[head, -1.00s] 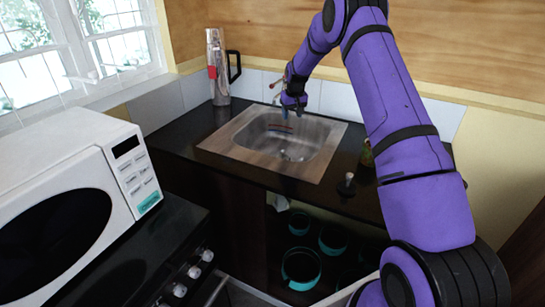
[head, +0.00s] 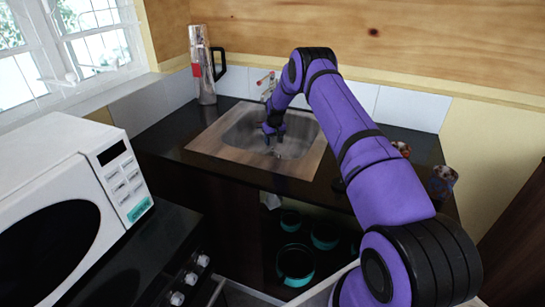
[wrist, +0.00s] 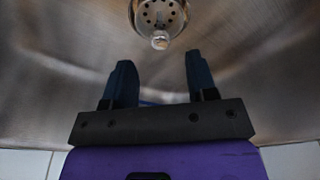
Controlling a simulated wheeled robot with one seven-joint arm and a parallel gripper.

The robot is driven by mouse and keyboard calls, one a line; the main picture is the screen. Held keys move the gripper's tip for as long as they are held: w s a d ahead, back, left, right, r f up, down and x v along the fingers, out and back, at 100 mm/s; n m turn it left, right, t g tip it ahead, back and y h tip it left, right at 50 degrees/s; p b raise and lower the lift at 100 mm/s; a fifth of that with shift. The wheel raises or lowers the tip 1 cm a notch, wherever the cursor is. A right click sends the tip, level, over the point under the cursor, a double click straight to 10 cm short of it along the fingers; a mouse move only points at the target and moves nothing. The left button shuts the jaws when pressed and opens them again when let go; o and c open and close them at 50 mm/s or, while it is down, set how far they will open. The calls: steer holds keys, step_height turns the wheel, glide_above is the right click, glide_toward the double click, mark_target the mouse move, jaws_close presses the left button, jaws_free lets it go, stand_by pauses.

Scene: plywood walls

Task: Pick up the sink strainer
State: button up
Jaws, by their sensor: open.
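The sink strainer (wrist: 158,17) shows in the wrist view at the top middle, a round metal piece with holes and a small knob, in the floor of the steel sink. My gripper (wrist: 156,78) is open and empty, its two dark fingers apart and pointing toward the strainer with a gap between. In the head view my gripper (head: 273,138) hangs inside the sink (head: 240,133). The strainer is too small and covered to make out clearly there.
A steel flask (head: 204,75) stands left behind the sink, and a tap (head: 266,86) rises at its back. A white microwave (head: 75,190) is at the left. Jars (head: 441,182) stand on the counter at the right. Pots (head: 295,262) sit on the shelf below.

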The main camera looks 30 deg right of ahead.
mark_target(273, 148)
steer(key=f, duration=0.5)
steer(key=shift+w, duration=0.2)
jaws_close()
